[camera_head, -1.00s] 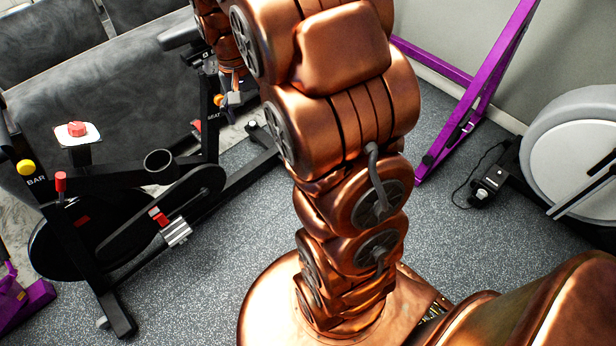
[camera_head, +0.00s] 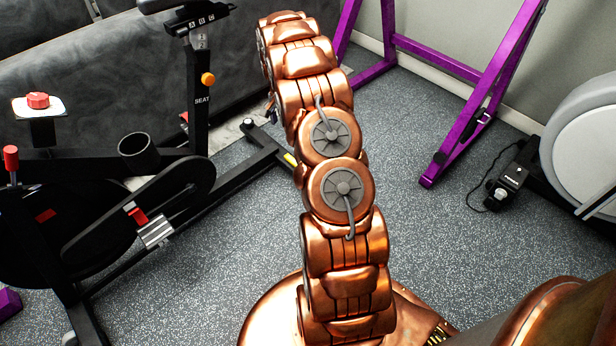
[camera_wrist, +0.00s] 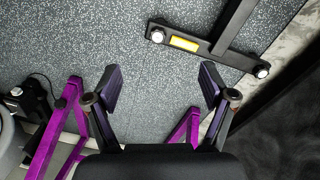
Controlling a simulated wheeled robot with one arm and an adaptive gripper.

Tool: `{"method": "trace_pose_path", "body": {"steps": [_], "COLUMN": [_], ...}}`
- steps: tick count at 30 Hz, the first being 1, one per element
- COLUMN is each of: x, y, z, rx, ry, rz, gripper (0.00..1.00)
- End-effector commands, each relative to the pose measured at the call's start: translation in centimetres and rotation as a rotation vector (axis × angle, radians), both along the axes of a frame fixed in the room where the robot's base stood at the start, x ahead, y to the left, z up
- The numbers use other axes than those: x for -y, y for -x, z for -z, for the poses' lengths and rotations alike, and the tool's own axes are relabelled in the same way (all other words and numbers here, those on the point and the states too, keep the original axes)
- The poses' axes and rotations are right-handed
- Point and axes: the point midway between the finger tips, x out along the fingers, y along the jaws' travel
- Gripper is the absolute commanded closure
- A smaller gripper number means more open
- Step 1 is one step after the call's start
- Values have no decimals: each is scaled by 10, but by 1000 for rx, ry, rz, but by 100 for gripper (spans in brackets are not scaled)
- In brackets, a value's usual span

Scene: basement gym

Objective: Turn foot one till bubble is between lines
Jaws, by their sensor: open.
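The exercise bike (camera_head: 110,200) stands at the left in the head view. Its rear crossbar (camera_head: 270,145) lies on the floor and passes partly behind my arm. In the wrist view the crossbar (camera_wrist: 215,50) has a round foot knob (camera_wrist: 157,33) at its left end and another foot knob (camera_wrist: 262,70) at its right end. A yellow strip (camera_wrist: 184,44) sits on the bar near the left knob. No bubble or lines can be made out. My gripper (camera_wrist: 160,88) is open and empty, below the bar in the picture and apart from it. My arm hides it in the head view.
A purple frame (camera_head: 470,120) stands behind and right of my arm; its legs (camera_wrist: 55,135) show in the wrist view. A grey-white round machine (camera_head: 590,150) and a black pedal-like box (camera_head: 512,178) are at the right. Speckled floor (camera_head: 420,220) is clear between.

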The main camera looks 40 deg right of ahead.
Motion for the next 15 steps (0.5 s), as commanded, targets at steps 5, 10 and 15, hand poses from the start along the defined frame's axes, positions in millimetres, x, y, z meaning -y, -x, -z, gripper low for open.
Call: {"method": "trace_pose_path", "body": {"steps": [5, 10, 15], "x": [37, 67, 87], "y": [-4, -3, -1], "z": [93, 167, 221], "rx": [15, 32, 48], "ry": [-4, -10, -14], "rz": [111, 213, 289], "gripper": [17, 17, 17]}}
